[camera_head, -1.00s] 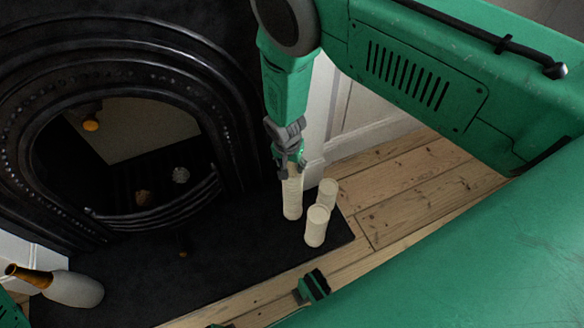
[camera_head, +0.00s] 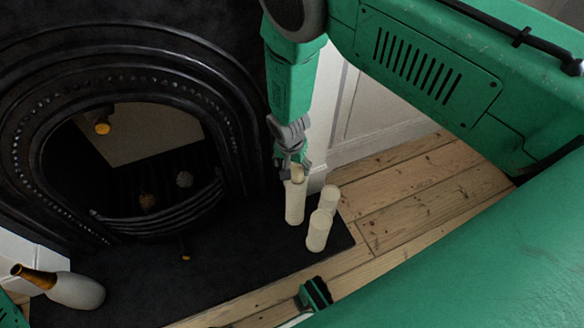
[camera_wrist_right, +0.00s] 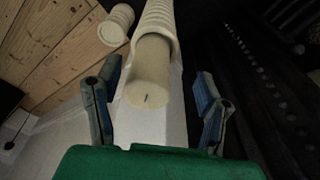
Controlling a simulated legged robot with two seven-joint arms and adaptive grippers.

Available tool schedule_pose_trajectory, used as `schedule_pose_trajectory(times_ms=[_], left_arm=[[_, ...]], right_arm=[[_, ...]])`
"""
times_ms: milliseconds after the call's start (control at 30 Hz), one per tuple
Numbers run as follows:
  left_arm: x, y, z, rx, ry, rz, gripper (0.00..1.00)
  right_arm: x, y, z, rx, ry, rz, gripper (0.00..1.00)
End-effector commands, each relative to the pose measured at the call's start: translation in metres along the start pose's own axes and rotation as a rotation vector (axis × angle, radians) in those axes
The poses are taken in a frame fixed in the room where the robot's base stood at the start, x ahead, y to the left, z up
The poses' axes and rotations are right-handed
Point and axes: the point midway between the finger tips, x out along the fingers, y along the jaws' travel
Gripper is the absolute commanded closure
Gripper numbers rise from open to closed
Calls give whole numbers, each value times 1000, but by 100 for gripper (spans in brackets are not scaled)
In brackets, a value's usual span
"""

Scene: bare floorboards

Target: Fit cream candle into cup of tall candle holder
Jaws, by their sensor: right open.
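The cream candle (camera_wrist_right: 150,75), with a dark wick, stands in the ribbed cup of the tall candle holder (camera_wrist_right: 160,22) in the right wrist view. The cup's rim goes around the candle's lower part; the base inside is hidden. In the head view the tall holder (camera_head: 295,205) is upright on the dark hearth, with the candle's top (camera_head: 297,173) showing above it. My right gripper (camera_head: 291,163) is just above the candle. In the wrist view its two fingers (camera_wrist_right: 155,105) are spread, one on each side, with gaps to the candle. My left gripper cannot be made out.
The black fireplace surround (camera_head: 225,95) rises to the left. Floorboards (camera_head: 430,190) are clear at right.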

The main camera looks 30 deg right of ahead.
Motion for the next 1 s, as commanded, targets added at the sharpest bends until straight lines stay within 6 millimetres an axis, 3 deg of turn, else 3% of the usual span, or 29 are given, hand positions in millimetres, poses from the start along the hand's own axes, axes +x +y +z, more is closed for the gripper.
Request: schedule_pose_trajectory(times_ms=[100,300,467,667,767,900,1000], left_arm=[[-14,0,-1,1,0,1,36],[-25,0,-2,2,0,1,36],[-27,0,-2,2,0,1,36],[-27,0,-2,1,0,1,36],[-27,0,-2,1,0,1,36],[-27,0,-2,1,0,1,36],[-27,0,-2,2,0,1,36]], right_arm=[[-30,1,-3,4,-1,-2,37],[-63,0,0,3,1,3,37],[-74,-1,2,1,4,6,37],[-73,4,2,-5,0,5,37],[-64,32,11,-72,-11,12,37],[-54,110,48,-307,-41,12,37],[-61,165,82,-507,-63,-4,37]])
